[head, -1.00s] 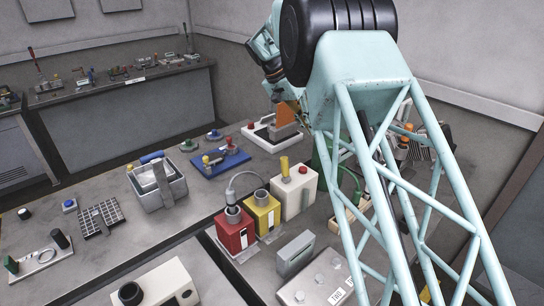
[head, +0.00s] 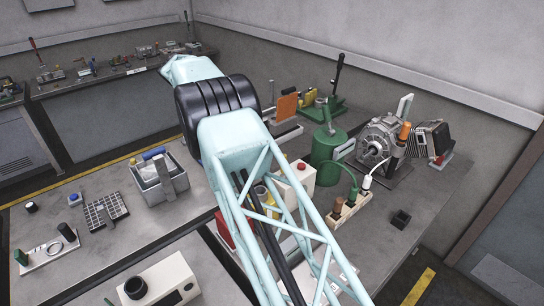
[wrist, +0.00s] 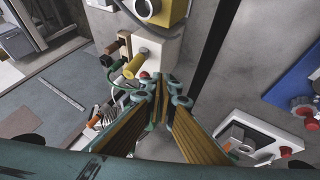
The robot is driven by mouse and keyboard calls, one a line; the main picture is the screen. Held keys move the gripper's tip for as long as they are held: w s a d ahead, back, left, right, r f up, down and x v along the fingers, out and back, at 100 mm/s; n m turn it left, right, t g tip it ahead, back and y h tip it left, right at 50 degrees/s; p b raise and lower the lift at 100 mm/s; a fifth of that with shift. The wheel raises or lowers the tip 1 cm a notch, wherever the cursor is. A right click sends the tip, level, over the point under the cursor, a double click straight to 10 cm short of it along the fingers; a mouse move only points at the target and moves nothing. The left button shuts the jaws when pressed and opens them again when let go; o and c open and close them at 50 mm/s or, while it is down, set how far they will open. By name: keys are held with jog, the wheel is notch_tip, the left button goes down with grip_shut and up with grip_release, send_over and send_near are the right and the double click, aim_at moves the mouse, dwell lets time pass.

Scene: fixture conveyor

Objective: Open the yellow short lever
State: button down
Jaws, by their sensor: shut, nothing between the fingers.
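I cannot tell for sure which thing is the yellow short lever. In the wrist view a short yellow cylinder (wrist: 135,64) juts from a white box (wrist: 150,44) beside a red button. At the back of the bench in the head view, a small yellow part (head: 308,98) stands by a green base with a tall black-handled lever (head: 337,76). My gripper (wrist: 163,86) is shut and empty in the wrist view, its fingertips overlapping the view just below the white box; their height above it is unclear. In the head view my arm hides the gripper.
A blue plate (wrist: 294,80) and a white base with a grey part (wrist: 250,132) lie on the right in the wrist view. In the head view, a green canister (head: 326,150), a motor (head: 376,140) and a socket block (head: 348,206) stand right of my arm.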

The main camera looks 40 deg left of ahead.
jog(key=shift+f, duration=0.1)
dwell(0.3)
jog(key=shift+w+d+f+p, duration=0.15)
jog(key=shift+w+d+f, duration=0.5)
jog(key=shift+d+f, duration=0.65)
jog(key=shift+w+d+f+p, duration=0.2)
jog(key=shift+w+d+f, duration=0.65)
jog(key=shift+d, duration=0.8)
jog(key=shift+w+d+f+p, duration=0.15)
jog(key=shift+w+d+f, duration=0.35)
jog(key=shift+d+f, duration=0.9)
jog(key=shift+d+r, duration=0.1)
jog(key=shift+r, duration=0.05)
